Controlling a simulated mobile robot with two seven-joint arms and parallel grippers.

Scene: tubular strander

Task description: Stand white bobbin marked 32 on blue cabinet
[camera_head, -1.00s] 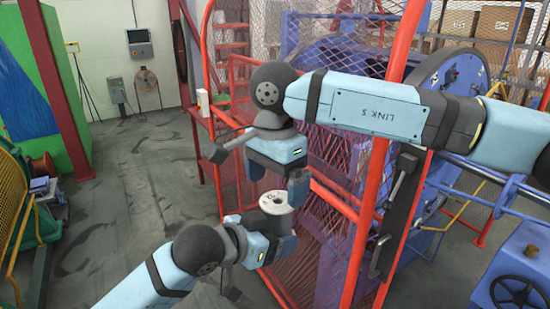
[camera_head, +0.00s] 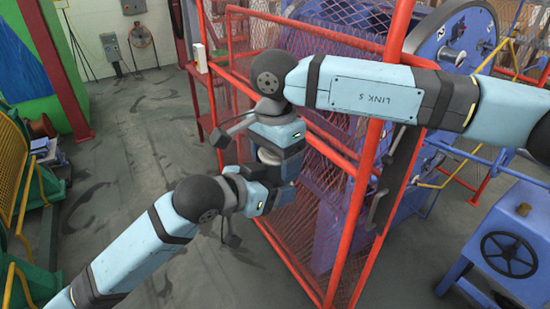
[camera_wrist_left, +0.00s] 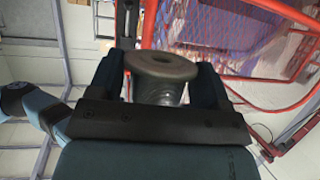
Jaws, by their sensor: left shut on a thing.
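A pale bobbin (camera_head: 269,156) shows only in part between my two grippers in the head view; no number is readable on it. In the left wrist view the bobbin (camera_wrist_left: 160,68) is upright between the fingers, its round flange and centre hole above them. My left gripper (camera_head: 268,181) is shut on it from below left.
Red mesh guard frames (camera_head: 357,220) stand right beside both grippers, with the blue strander (camera_head: 440,45) behind. A black handwheel (camera_head: 509,254) is on the blue unit's front. Yellow-green machinery (camera_head: 20,190) stands at far left. The grey floor (camera_head: 130,190) between is open.

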